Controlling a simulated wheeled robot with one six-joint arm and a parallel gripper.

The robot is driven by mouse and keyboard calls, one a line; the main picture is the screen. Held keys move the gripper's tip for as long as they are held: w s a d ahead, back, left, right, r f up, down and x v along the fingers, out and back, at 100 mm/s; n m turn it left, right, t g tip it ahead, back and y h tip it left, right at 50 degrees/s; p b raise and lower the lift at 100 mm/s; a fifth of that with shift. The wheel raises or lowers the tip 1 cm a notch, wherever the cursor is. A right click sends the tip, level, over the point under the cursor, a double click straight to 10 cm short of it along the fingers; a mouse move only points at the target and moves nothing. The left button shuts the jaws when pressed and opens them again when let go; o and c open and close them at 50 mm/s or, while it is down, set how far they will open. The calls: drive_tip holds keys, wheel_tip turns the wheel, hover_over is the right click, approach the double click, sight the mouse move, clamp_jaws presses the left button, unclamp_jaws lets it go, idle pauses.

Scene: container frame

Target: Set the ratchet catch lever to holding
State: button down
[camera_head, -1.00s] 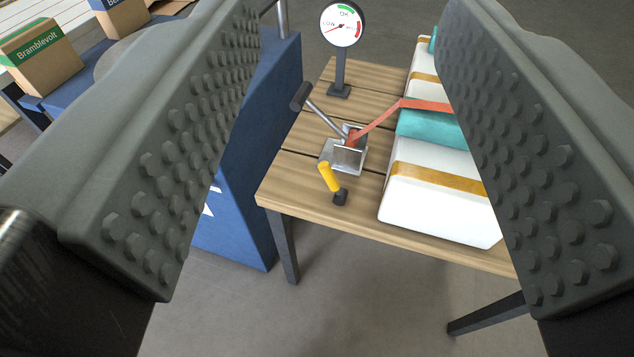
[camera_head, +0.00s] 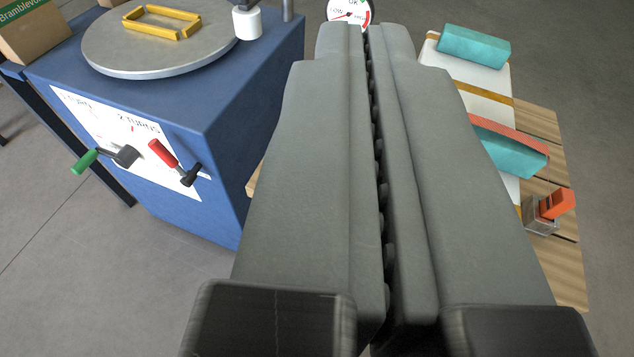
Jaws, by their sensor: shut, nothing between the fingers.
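My gripper (camera_head: 366,32) is shut and empty, its long dark grey fingers filling the middle of the view. The ratchet and the yellow-handled lever beside it are hidden behind the fingers. The wooden table (camera_head: 572,262) shows to the right of the fingers. On it lies a long white box (camera_head: 485,78) with ochre bands and teal pads (camera_head: 473,46). An orange strap (camera_head: 508,134) crosses the box over one teal pad. The strap's far end meets a metal bracket (camera_head: 541,216) at the right. The round gauge (camera_head: 348,12) is partly cut off at the top; its needle points towards LOW.
A blue cabinet (camera_head: 225,140) stands left of my gripper. Its front panel carries a red-handled lever (camera_head: 168,156) and a green-handled lever (camera_head: 86,161). A grey turntable (camera_head: 120,55) with a yellow frame (camera_head: 160,22) is on top. A cardboard box (camera_head: 35,38) stands at far left.

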drive_tip(key=w+a+f+n+g+h, duration=0.3)
drive_tip(key=w+a+f+n+g, duration=0.2)
drive_tip(key=w+f, duration=0.8)
drive_tip(key=w+a+f+n+g+h, duration=0.4)
drive_tip(key=w+f+n+g, duration=0.7)
drive_tip(key=f, duration=0.3)
drive_tip(key=shift+w+a+f+g+h, duration=0.3)
drive_tip(key=shift+w+a+f+g, duration=0.1)
drive_tip(key=shift+w+g, duration=0.5)
drive_tip(key=x, duration=1)
drive_tip(key=shift+d+r, duration=0.1)
drive_tip(key=shift+d, duration=0.05)
drive_tip(key=shift+s+d+r+y, duration=0.1)
drive_tip(key=shift+d+r+y, duration=0.05)
drive_tip(key=shift+y, duration=0.25)
